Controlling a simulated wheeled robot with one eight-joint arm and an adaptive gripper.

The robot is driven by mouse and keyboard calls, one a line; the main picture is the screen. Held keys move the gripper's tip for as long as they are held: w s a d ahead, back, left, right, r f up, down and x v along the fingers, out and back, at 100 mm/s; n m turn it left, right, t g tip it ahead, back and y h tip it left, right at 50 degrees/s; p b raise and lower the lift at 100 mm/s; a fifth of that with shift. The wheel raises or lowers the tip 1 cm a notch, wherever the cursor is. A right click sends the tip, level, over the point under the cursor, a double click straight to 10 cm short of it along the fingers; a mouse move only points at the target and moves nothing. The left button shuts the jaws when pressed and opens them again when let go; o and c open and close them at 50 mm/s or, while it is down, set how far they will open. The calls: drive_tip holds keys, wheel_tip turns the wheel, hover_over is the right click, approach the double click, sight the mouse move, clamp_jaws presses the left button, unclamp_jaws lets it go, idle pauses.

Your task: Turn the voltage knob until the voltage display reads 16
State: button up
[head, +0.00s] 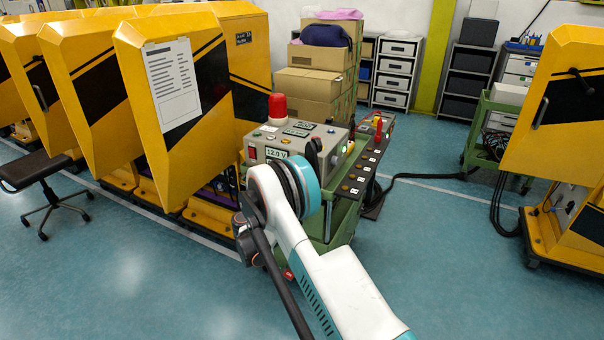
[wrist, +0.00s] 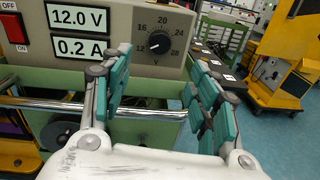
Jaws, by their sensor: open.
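The voltage knob (wrist: 160,43) is a black round dial on the grey power supply (wrist: 125,18), with marks from 12 to 28 around it. Its pointer is at the lower left, near 12. The voltage display (wrist: 78,18) reads 12.0 V; it also shows in the head view (head: 277,154). My gripper (wrist: 162,70) is open and empty in the wrist view. Its teal-padded fingers are spread in front of the panel, to either side of and below the knob, apart from it. In the head view, my arm hides the knob and the gripper.
A current display (wrist: 81,48) reads 0.2 A, beside a red switch (wrist: 13,27). A metal rail (wrist: 60,104) crosses the green cart below the panel. A red beacon (head: 278,108) stands on the power supply. Yellow cabinets (head: 165,110) stand left; open floor (head: 450,265) lies right.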

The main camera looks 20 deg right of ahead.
drive_tip(key=b+x, duration=0.4)
drive_tip(key=x, duration=0.9)
drive_tip(key=shift+w+d+f, duration=0.15)
drive_tip(key=shift+w+d, duration=0.1)
drive_tip(key=c, duration=1.1)
